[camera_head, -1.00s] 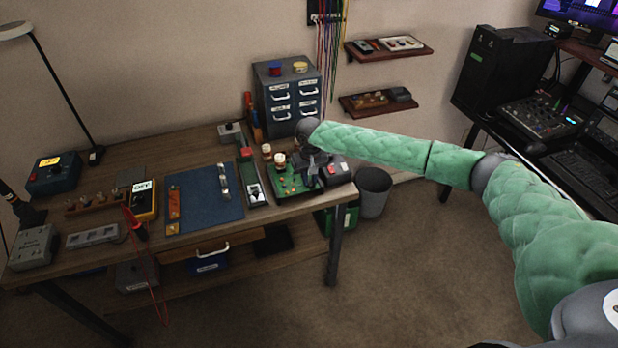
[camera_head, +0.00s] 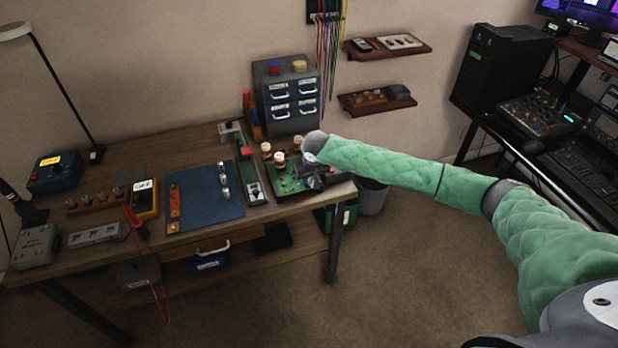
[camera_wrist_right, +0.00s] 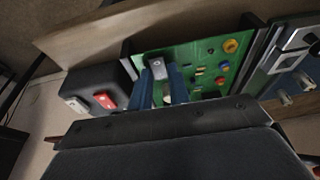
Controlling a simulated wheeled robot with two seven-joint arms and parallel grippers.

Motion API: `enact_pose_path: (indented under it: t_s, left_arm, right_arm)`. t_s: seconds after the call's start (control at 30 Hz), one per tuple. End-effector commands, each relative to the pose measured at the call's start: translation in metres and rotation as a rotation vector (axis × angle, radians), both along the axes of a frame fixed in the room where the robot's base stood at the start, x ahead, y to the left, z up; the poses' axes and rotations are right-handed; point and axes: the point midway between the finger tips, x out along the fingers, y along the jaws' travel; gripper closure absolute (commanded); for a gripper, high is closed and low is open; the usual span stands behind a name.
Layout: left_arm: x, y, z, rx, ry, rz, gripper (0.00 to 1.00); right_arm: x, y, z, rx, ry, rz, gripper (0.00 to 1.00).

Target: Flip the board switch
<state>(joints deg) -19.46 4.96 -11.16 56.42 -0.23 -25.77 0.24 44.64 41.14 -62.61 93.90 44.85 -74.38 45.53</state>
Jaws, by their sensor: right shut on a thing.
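The green circuit board (camera_head: 290,186) lies near the right end of the workbench; it also shows in the right wrist view (camera_wrist_right: 205,62). My right gripper (camera_head: 319,182) is low over the board's right part. In the right wrist view its two blue fingers (camera_wrist_right: 162,92) stand close together at the board, shut on a small grey piece, seemingly the board switch (camera_wrist_right: 157,68). The fingers hide the lower part of the switch, so its position is hard to tell. My left gripper is not in view.
A grey drawer cabinet (camera_head: 290,97) stands behind. A blue mat (camera_head: 205,195) lies left. A bin (camera_head: 373,196) stands right of the bench.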

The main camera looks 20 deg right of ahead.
Motion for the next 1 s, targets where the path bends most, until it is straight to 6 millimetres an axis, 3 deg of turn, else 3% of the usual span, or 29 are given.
enact_pose_path:
  t_s: [0.07,0.47,0.6,1.0]
  left_arm:
    - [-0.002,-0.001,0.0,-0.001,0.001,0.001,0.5]
    - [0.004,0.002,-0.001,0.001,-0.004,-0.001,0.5]
    - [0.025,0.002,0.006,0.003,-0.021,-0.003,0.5]
    - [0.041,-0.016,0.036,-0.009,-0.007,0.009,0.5]
  right_arm:
    - [0.001,-0.001,0.0,-0.001,-0.001,-0.001,0.73]
    - [-0.001,0.0,0.006,0.001,-0.002,0.0,0.73]
    - [-0.006,0.0,0.022,0.002,-0.002,0.002,0.73]
    - [-0.02,-0.001,0.068,0.0,0.001,0.0,0.73]
